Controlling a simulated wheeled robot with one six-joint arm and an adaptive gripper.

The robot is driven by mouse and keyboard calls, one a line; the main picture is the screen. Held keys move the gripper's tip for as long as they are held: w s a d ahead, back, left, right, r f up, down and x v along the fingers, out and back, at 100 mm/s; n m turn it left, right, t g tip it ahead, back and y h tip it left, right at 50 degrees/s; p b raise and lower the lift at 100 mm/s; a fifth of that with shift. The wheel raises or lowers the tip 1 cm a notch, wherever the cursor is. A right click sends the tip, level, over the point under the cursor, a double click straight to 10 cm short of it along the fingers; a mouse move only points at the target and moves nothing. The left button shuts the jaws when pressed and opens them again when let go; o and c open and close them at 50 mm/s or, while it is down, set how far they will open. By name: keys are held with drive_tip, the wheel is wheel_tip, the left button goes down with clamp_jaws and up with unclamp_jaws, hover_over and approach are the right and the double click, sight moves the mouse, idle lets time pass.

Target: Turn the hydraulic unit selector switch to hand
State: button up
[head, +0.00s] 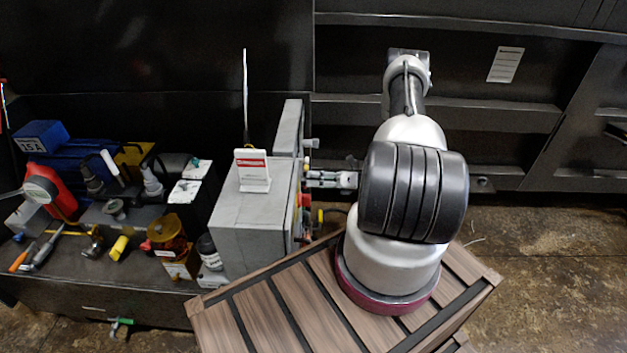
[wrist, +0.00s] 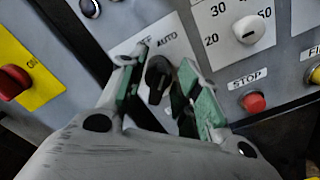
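The selector switch (wrist: 158,78) is a black knob on a light plate in the wrist view. The word AUTO is readable at its upper right, and a partly covered label sits at its upper left. My gripper (wrist: 160,88) is open, with one green-padded finger on each side of the knob. The left finger stands apart from the knob; I cannot tell whether the right one touches it. The lower part of the plate is hidden by the gripper. In the head view my gripper (head: 332,180) is at the right face of the grey control box (head: 252,225), where the knob is hidden.
Around the switch are a red button on a yellow plate (wrist: 14,82), a white dial (wrist: 249,29) and a red STOP button (wrist: 253,102). A bench left of the box holds tools and hydraulic parts, including an amber canister (head: 167,233). A small white sign (head: 252,170) stands on the box.

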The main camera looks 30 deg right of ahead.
drive_tip(key=shift+w+a, duration=0.1)
drive_tip(key=shift+a, duration=0.1)
drive_tip(key=c, duration=0.7)
drive_tip(key=shift+o, duration=0.2)
drive_tip(key=shift+n, duration=0.3)
drive_tip(key=n, duration=0.6)
drive_tip(key=shift+a, duration=0.1)
drive_tip(key=n, duration=0.5)
drive_tip(key=shift+s+n, duration=0.25)
drive_tip(key=shift+n, duration=0.15)
drive_tip(key=n, duration=0.5)
drive_tip(key=shift+s+a, duration=0.1)
drive_tip(key=shift+s, duration=0.05)
drive_tip(key=shift+n, duration=0.4)
